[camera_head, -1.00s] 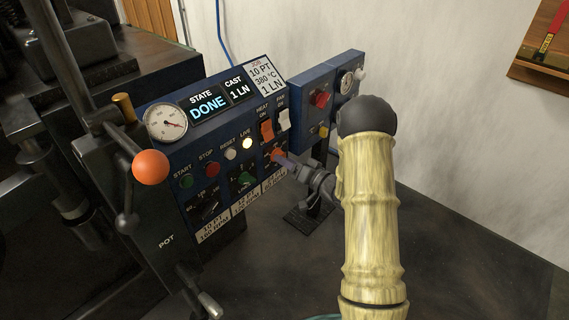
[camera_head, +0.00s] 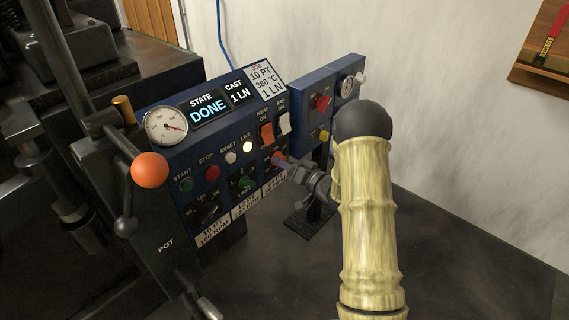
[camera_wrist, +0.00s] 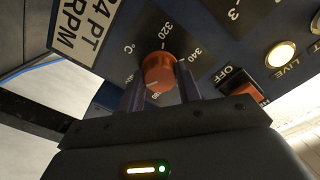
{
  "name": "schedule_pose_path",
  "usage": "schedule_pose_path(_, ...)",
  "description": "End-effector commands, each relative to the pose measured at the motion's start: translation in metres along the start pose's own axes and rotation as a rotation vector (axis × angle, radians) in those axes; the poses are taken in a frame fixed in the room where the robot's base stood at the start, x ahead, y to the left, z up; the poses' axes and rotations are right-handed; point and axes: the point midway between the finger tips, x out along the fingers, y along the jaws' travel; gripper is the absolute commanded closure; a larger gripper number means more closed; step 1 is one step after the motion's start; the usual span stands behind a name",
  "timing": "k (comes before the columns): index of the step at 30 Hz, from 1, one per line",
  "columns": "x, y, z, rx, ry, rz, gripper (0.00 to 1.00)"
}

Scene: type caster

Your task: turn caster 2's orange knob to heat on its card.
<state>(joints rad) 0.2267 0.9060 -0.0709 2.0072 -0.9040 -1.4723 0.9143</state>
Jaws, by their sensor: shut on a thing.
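The orange knob (camera_wrist: 159,70) sits on a black dial plate marked °C, with 320 and 340 readable in the wrist view. A pale line on the knob points toward the lower, gripper side, where the mark is partly hidden. My gripper (camera_wrist: 160,86) is shut on the knob, one finger on each side. In the head view, my gripper (camera_head: 284,163) reaches the right end of the blue panel (camera_head: 213,158) and largely covers the knob. The job card (camera_head: 267,79) on top reads 10 PT, 380 °C, 1 LN. The display beside it reads DONE.
An orange heat switch (camera_head: 266,133) and a white switch (camera_head: 284,122) sit just above the knob. A green knob (camera_head: 245,183) is to its left. A blue box (camera_head: 313,105) with a red knob stands behind my wrist. An orange ball handle (camera_head: 150,169) is at left.

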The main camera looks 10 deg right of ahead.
Motion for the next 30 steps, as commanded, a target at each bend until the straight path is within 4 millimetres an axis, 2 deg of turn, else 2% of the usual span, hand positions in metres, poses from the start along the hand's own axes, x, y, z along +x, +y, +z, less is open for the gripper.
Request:
schedule_pose_path(11,-0.0009,0.0012,0.0005,-0.175,-0.001,0.003,0.89)
schedule_pose_path(30,-0.002,0.0029,0.0014,-0.754,-0.002,0.004,0.89)
